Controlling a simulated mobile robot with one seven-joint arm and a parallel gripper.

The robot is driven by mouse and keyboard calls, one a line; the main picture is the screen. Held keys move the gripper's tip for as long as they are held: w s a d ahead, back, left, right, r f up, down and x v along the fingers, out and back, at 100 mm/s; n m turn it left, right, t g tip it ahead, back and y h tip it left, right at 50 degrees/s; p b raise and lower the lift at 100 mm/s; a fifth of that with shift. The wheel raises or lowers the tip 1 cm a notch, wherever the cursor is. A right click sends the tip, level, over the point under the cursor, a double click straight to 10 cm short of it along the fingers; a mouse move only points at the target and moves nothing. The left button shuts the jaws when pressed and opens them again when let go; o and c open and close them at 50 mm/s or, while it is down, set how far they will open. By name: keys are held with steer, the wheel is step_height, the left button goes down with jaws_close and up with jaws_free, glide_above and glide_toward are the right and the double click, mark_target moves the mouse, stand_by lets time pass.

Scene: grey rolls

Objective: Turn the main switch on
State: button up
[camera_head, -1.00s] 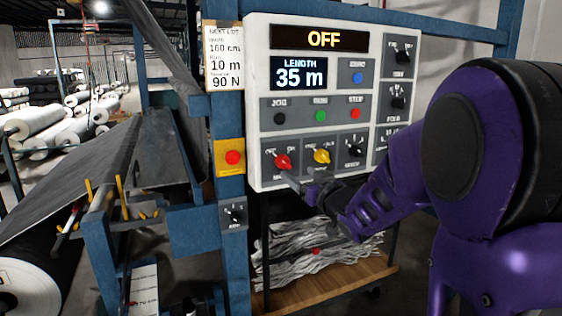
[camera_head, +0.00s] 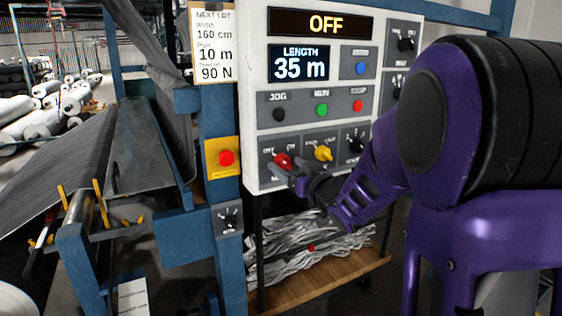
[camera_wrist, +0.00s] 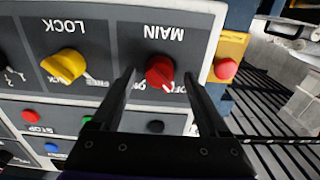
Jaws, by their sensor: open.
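The main switch is a red rotary knob (camera_head: 283,160) at the lower left of the control panel (camera_head: 256,100). The panel's top display reads OFF. In the wrist view, which is upside down, the red knob (camera_wrist: 160,72) sits under the label MAIN, its white mark on the OFF side. My gripper (camera_wrist: 158,80) is open, with one finger on each side of the knob. Whether the fingers touch it I cannot tell. In the head view my gripper (camera_head: 286,172) is at the knob's lower edge and partly hides its lettering.
A yellow LOCK knob (camera_head: 324,153) is beside the main switch. Green (camera_head: 321,110) and red (camera_head: 357,105) buttons sit above. A red button on a yellow plate (camera_head: 226,158) is on the blue post to the left. A wooden shelf (camera_head: 340,283) lies below.

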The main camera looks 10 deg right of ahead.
steer(key=shift+w+a, duration=0.1)
steer(key=shift+w, duration=0.2)
jaws_close()
stand_by(0.5)
